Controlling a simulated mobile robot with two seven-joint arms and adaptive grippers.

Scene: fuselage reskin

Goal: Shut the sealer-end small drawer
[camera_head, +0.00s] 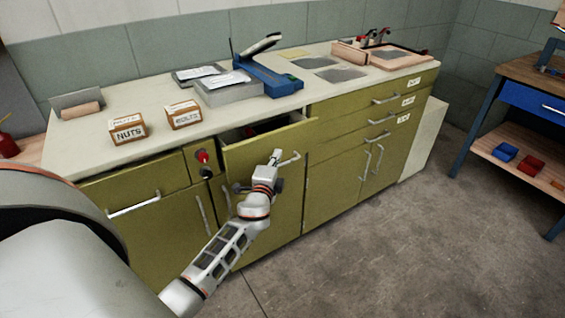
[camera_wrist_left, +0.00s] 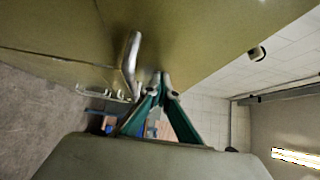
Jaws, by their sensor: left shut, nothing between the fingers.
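One olive drawer (camera_head: 262,143) in the middle of the bench stands pulled out, its front forward of the cabinet face and a dark inside with something red showing. Its bar handle (camera_head: 289,159) is on the front, and a metal handle (camera_wrist_left: 131,62) also shows in the left wrist view. My left gripper (camera_head: 276,156) is shut and empty, just in front of the drawer front, left of the handle. In the left wrist view, its teal fingers (camera_wrist_left: 164,82) meet at the tips close to the olive front; I cannot tell whether they touch it. My right gripper is not in view.
The worktop (camera_head: 150,150) carries a nuts box (camera_head: 128,130), a bolts box (camera_head: 184,115) and a blue bench tool (camera_head: 265,78). Several labelled drawers (camera_head: 350,105) at the right look closed. A red button (camera_head: 202,156) is left of the open drawer. The floor (camera_head: 400,240) in front is clear.

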